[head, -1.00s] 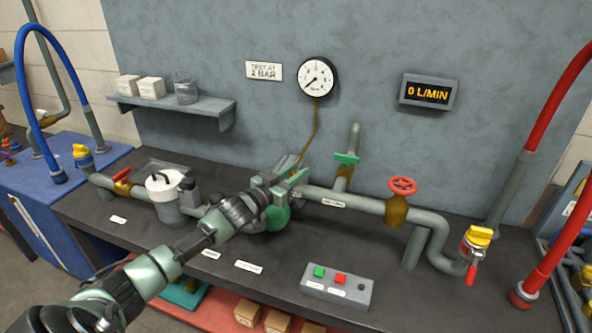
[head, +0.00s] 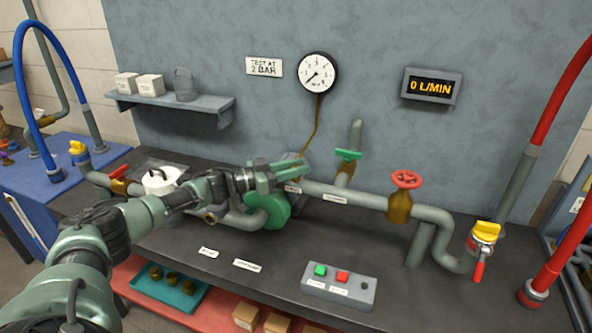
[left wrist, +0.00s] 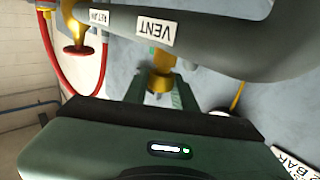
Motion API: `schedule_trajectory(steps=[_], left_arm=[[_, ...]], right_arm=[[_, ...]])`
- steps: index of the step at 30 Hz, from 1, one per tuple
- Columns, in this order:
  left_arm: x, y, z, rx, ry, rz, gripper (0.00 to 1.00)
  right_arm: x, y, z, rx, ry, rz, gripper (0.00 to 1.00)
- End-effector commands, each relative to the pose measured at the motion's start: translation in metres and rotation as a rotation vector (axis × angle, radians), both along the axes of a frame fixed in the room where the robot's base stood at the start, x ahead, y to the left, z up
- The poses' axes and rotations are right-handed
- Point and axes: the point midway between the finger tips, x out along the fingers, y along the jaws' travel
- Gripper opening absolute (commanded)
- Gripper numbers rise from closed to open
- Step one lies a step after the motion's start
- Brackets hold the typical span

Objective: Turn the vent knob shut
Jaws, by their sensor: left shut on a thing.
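In the left wrist view the fingers (left wrist: 160,98) are shut on a small brass vent knob (left wrist: 161,78). In the head view the gripper hides the knob. The fingers cover part of the knob in the wrist view, so its exact turn is not clear. My right gripper is not in view.
A green-handled valve (head: 348,155) stands right of the gripper, and a red handwheel (head: 407,179) further right. The gauge (head: 317,73) hangs behind; the display (head: 430,87) reads 0 L/MIN.

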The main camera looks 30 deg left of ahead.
Motion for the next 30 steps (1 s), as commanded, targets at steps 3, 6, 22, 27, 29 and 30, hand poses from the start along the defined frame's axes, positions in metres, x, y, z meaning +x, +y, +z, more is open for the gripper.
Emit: schedule_trajectory(steps=[3,6,22,27,29,30], left_arm=[[0.0,0.001,0.001,0.001,-0.003,-0.003,0.0],[0.0,0.001,0.002,0.0,-0.002,-0.003,0.0],[0.0,0.0,0.001,0.0,-0.001,-0.003,0.48],[-0.01,0.007,-0.002,0.001,0.0,-0.001,0.48],[-0.019,0.013,-0.003,0.003,0.001,-0.001,0.48],[-0.025,0.017,-0.003,0.003,0.001,-0.001,0.48]], right_arm=[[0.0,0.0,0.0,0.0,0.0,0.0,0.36],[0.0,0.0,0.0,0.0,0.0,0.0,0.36],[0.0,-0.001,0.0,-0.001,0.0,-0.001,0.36],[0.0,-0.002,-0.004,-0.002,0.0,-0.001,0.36],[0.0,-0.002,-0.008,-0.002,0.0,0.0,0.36],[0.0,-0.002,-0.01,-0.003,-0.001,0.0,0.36]])
